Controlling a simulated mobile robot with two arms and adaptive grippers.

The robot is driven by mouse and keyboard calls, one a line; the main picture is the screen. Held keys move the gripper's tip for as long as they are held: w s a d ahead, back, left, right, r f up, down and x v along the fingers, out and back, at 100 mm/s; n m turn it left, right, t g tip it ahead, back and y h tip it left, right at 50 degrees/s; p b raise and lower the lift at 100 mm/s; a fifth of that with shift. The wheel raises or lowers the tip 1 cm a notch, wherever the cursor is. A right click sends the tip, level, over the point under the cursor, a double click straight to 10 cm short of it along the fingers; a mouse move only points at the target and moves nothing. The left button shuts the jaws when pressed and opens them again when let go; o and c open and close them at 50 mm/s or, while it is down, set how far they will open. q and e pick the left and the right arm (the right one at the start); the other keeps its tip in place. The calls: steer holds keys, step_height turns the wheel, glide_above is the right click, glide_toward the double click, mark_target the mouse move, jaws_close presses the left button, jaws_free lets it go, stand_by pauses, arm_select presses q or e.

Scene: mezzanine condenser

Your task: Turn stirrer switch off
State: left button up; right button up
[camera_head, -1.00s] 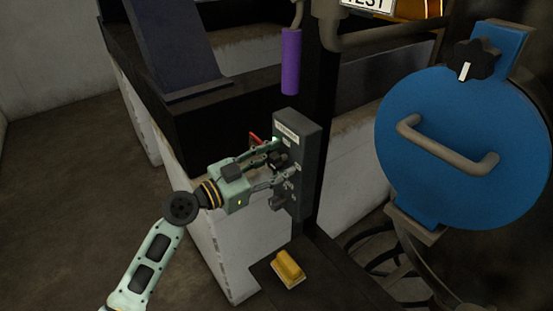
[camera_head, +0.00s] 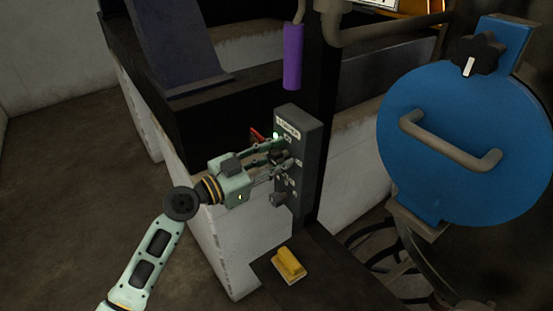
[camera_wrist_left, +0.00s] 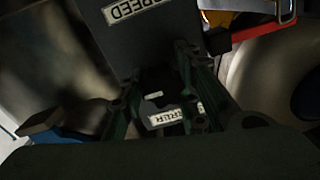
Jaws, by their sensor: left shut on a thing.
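A dark grey control box (camera_head: 311,135) is fixed to a black post, with a pale label near its top and a small green light (camera_head: 276,136). My left gripper (camera_head: 280,160) reaches its front face from the left, its fingers closed around a black knob, the stirrer switch. In the left wrist view this switch (camera_wrist_left: 155,95) shows a white mark and sits between the two fingers. A partly hidden label (camera_wrist_left: 175,116) lies beside it, its text upside down. Another label reading SPEED (camera_wrist_left: 138,10) is also upside down. A lower knob (camera_head: 278,199) is free. My right gripper is not in view.
A purple handle (camera_head: 293,57) hangs above the box. A yellow block (camera_head: 289,264) sits on the dark ledge below. A large blue round door (camera_head: 450,150) with a bar handle stands at right. Open floor lies at left.

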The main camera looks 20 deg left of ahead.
arm_select(q)
steer(key=shift+s+d+f, duration=0.1)
steer(key=shift+d+f, duration=0.1)
steer(key=shift+f, duration=0.05)
steer(key=n+b, duration=0.1)
steer(key=n, duration=0.2)
steer(key=shift+n, duration=0.9)
steer(key=n, duration=0.2)
steer(key=shift+r+n, duration=0.15)
steer(key=shift+n, duration=0.25)
steer(key=n+p, duration=0.1)
steer(key=n, duration=0.4)
steer(key=shift+r, duration=0.2)
steer(key=shift+a+r+n+p, duration=0.1)
steer(key=shift+n+p, duration=0.3)
steer(key=shift+n, duration=0.8)
steer(key=shift+a+r+n+p, duration=0.1)
steer(key=shift+n+p, duration=0.25)
steer(key=shift+n, duration=0.85)
steer(key=shift+r, duration=0.1)
